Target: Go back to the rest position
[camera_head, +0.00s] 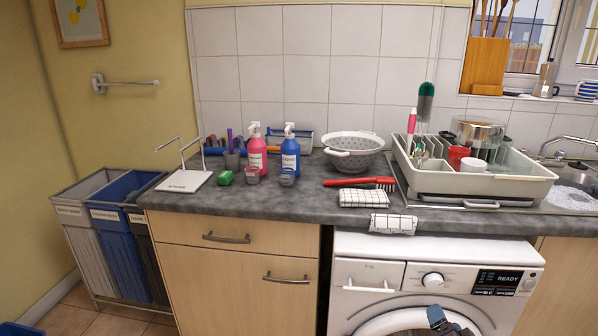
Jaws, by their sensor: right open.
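My right gripper (440,318) shows only in part at the bottom edge, in front of the washing machine (385,250). It is a small dark grey and blue shape, apart from the counter and holding nothing that I can see. The rest of it is cut off by the frame. My left gripper cannot be made out in this view.
The counter (250,215) holds a pink bottle (257,155), a blue bottle (290,158), a white colander (353,150), a red brush (362,183) and a full dish rack (505,188). A checked cloth (393,223) hangs over the front edge. Bins (120,225) stand left.

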